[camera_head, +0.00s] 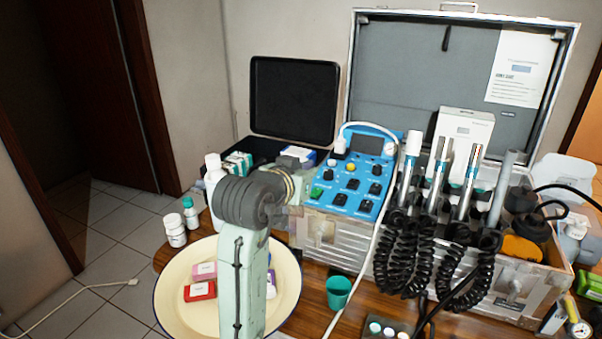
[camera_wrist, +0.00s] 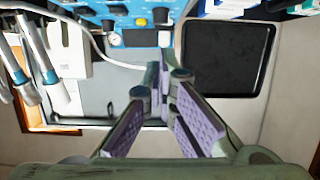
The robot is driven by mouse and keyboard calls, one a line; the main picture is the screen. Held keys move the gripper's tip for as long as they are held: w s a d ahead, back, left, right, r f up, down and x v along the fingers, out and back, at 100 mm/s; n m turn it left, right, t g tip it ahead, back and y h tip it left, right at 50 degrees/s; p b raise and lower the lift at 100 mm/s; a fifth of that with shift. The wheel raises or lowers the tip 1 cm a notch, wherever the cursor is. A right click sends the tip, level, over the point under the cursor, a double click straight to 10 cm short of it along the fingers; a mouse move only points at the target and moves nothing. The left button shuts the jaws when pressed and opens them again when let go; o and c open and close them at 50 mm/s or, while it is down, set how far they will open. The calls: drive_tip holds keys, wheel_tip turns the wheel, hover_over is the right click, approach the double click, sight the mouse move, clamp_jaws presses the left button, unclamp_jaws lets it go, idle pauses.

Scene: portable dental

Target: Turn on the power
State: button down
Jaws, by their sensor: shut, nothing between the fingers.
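The portable dental unit has a blue control panel (camera_head: 341,205) with black knobs, a yellow button (camera_head: 353,184) and a green button (camera_head: 316,191) near its left edge. Which control is the power switch I cannot tell. My gripper (camera_wrist: 163,80) is shut and empty, its purple-padded fingers together. In the head view my wrist is just left of the panel and hides most of the gripper. In the wrist view the blue panel (camera_wrist: 105,8) runs along the top edge, with the yellow button (camera_wrist: 141,21) above the fingertips. Contact with the panel cannot be seen.
The metal case lid (camera_head: 430,60) stands open behind the panel. Handpieces (camera_head: 437,170) with coiled black cords stand right of it. A white cable (camera_head: 373,255) crosses the front. An open black case (camera_head: 293,100), a round tray (camera_head: 170,290) and a green cup (camera_head: 338,292) are nearby.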

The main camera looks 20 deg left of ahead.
sight(313, 202)
drive_tip(key=p+x, duration=0.1)
drive_tip(key=x, duration=0.3)
wheel_tip(313, 202, down, 2)
drive_tip(key=shift+s+f, duration=0.15)
drive_tip(key=shift+f, duration=0.85)
drive_tip(key=shift+s, duration=0.1)
